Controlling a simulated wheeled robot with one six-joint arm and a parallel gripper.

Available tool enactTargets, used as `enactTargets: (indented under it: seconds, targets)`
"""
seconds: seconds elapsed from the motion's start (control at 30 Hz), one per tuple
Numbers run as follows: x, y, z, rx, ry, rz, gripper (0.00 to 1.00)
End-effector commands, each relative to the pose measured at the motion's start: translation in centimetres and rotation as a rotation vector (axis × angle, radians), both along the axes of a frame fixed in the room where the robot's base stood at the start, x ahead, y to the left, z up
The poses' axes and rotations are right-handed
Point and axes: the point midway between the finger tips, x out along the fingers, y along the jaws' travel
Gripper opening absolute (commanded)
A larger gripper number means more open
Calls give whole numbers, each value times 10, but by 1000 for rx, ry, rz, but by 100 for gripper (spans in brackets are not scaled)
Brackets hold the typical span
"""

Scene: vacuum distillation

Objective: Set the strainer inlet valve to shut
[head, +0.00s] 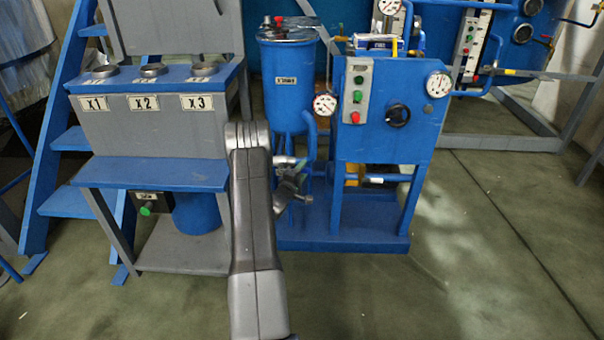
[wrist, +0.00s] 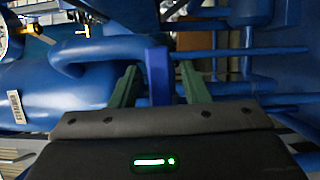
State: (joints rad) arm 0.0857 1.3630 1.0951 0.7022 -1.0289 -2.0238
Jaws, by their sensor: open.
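The blue strainer vessel (head: 285,85) stands upright in the head view, with a small label on its side. It lies sideways at the left of the wrist view (wrist: 45,95). My gripper (head: 291,176) is at the vessel's lower pipework, partly hidden by my arm. In the wrist view its two green fingers (wrist: 160,80) are spread apart. A flat blue bar (wrist: 158,70), which looks like a valve lever, stands between them. I see gaps on both sides of it. The valve body and its set position cannot be made out.
A blue pump stand (head: 385,110) with buttons, gauge and black handwheel is just right of my gripper. A grey bench (head: 150,130) marked X1, X2, X3 is at the left. Blue pipes (wrist: 235,55) crowd the right of the wrist view. The floor (head: 480,240) at right is clear.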

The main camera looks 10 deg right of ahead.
Motion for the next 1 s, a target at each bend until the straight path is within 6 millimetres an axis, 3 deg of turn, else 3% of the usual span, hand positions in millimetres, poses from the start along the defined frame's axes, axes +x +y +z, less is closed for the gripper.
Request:
enactTargets:
  seconds: [0.23, 0.47, 1.0]
  targets:
    - [1, -1, 0, 0, 0, 0, 42]
    - [0, -1, 0, 0, 0, 0, 0]
    - [1, 0, 7, -96, 27, 0, 0]
